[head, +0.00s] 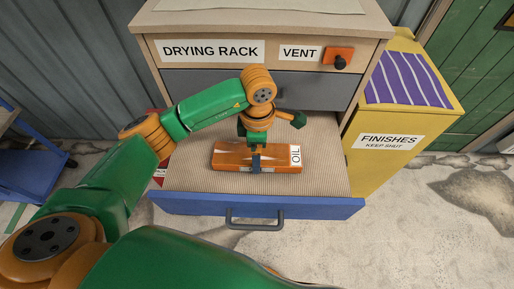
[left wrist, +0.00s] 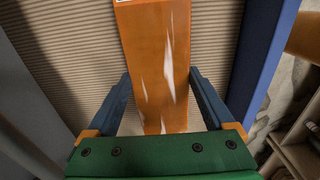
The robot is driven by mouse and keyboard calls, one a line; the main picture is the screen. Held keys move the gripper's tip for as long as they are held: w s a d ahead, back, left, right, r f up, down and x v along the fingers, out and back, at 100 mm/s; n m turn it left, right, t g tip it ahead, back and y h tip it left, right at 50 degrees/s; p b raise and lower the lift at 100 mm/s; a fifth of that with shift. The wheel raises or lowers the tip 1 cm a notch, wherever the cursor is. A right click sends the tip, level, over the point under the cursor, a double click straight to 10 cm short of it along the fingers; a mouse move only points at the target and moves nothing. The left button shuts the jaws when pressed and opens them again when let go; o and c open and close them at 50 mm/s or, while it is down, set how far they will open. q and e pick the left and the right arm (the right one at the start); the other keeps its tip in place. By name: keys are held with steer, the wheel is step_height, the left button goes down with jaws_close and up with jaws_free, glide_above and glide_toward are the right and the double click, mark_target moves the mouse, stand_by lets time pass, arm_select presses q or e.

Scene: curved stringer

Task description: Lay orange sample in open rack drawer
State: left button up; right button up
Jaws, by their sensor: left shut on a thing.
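The orange sample (head: 231,160) is a long flat block with pale streaks and a white OIL label at its right end. In the head view it is over the ribbed floor of the open drawer (head: 330,207), inside its walls; I cannot tell whether it touches the floor. My left gripper (head: 256,165) comes down on it from above and is shut across its middle. In the left wrist view the blue fingers of my left gripper (left wrist: 161,105) lie on either side of the orange sample (left wrist: 157,50). My right gripper is not in view.
The drying rack (head: 375,35) stands behind, with a closed grey drawer (head: 195,85) above the open one and a vent knob (head: 340,62). A yellow finishes cabinet (head: 400,130) stands close on the right. A blue cart (head: 35,165) is at far left. Drawer floor around the sample is clear.

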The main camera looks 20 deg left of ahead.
arm_select(q)
steer(key=shift+f, duration=0.4)
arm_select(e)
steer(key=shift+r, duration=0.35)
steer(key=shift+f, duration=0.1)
